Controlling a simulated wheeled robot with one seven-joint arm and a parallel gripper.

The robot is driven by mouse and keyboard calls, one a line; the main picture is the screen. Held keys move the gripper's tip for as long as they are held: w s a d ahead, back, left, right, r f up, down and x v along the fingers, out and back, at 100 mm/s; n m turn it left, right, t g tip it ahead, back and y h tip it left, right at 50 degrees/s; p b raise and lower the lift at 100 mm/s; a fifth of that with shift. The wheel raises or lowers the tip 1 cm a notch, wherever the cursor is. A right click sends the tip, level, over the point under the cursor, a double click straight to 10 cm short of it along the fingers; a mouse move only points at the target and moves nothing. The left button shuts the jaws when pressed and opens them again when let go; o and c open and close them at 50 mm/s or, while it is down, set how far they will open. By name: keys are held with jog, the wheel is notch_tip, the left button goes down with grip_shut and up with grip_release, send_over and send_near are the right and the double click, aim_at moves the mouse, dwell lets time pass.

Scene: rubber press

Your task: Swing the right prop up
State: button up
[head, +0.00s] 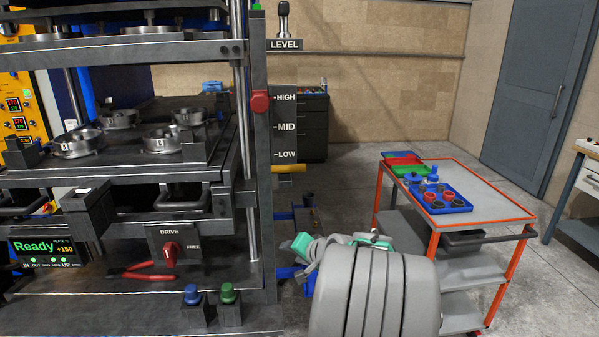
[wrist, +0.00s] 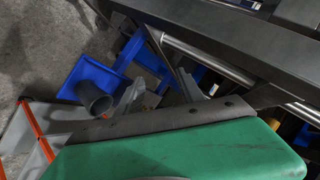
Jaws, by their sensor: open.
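My gripper (head: 306,250) is low at the right side of the press (head: 262,180), beside its dark right upright. It is open, and I see nothing held in it. In the wrist view its green body fills the bottom, with grey fingertips (wrist: 163,92) just beyond. Blue parts (head: 288,272) stand low behind the gripper in the head view, partly hidden by it. The wrist view shows a blue bracket (wrist: 84,76) with a dark grey cylinder (wrist: 95,98) left of the fingertips. I cannot tell for sure which part is the right prop.
A yellow bar (head: 289,169) juts from the upright below the LOW mark. Blue and green knobs (head: 228,294) stand at the press's front. An orange-framed cart (head: 487,189) with trays stands to the right.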

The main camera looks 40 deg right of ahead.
jog(key=w+d+r+m+t+h, duration=0.1)
jog(key=w+d+r+m+t, duration=0.15)
jog(key=r, duration=0.25)
jog(key=w+d+r+m+t, duration=0.1)
jog(key=d+r+m+t, duration=0.1)
jog(key=d+r+t, duration=0.3)
jog(key=m+h, duration=0.2)
send_near(302, 170)
jog(key=w+f, duration=0.1)
jog(key=w, duration=0.3)
jog(key=shift+m+t, duration=0.25)
jog(key=shift+t, duration=0.3)
jog(key=x, duration=0.2)
jog(key=p+x, duration=0.1)
jog(key=x, duration=0.1)
jog(key=p+x, duration=0.1)
jog(key=x, duration=0.1)
jog(key=shift+w+d+r, duration=0.15)
jog(key=shift+d+r, duration=0.25)
jog(key=shift+d, duration=0.1)
jog(key=shift+w+d, duration=0.1)
jog(key=shift+w, duration=0.35)
jog(key=shift+c, duration=0.6)
grip_shut()
